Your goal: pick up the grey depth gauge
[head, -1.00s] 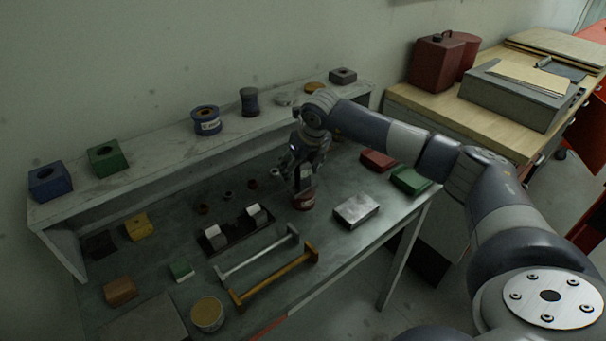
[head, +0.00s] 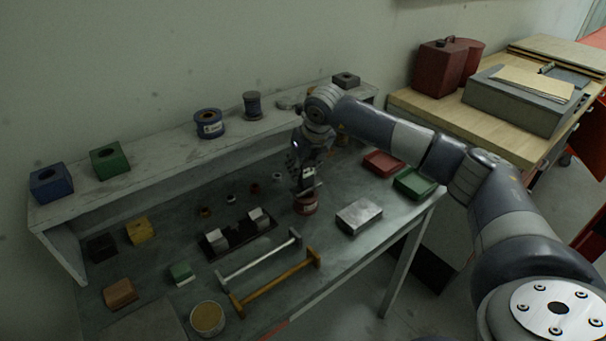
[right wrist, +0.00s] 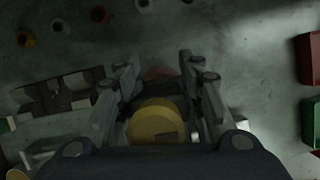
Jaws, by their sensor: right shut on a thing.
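My right gripper (head: 306,178) is low over the middle of the workbench, directly above a red tin (head: 305,205). In the right wrist view its fingers (right wrist: 160,85) are closed in from both sides on a dark grey piece (right wrist: 174,92), which I take to be the grey depth gauge. Its outline is dark and mostly hidden by the fingers. A yellow round face (right wrist: 155,122) shows between the fingers, and a bit of red shows beyond it. I cannot tell whether the held piece touches the tin. My left gripper is not in view.
A steel box (head: 358,215) stands right of the tin, with red (head: 382,163) and green (head: 414,183) trays beyond. Left are a dark holder with white blocks (head: 214,240) and silver (head: 260,258) and yellow (head: 275,283) bars. A raised shelf (head: 160,150) runs behind.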

